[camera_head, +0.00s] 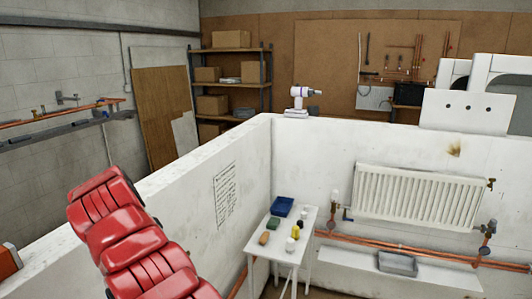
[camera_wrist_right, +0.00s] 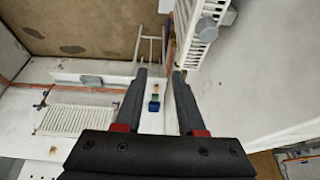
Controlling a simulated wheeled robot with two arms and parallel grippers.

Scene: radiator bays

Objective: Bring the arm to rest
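My right gripper (camera_wrist_right: 159,74) shows in the right wrist view with its two dark fingers spread apart. Nothing is between the fingertips, so it is open and empty. Beyond it, at a distance, is a small white table (camera_head: 266,246) with a blue tray (camera_head: 282,206) and several small items on top. No gripper can be made out in the head view. My left gripper is in neither view.
A white radiator (camera_head: 420,195) hangs on a low white wall, with copper pipes (camera_head: 390,247) and a grey tray (camera_head: 397,263) below it. A glossy red ribbed shape (camera_head: 140,250) fills the lower left. A shelf with boxes (camera_head: 233,84) stands behind.

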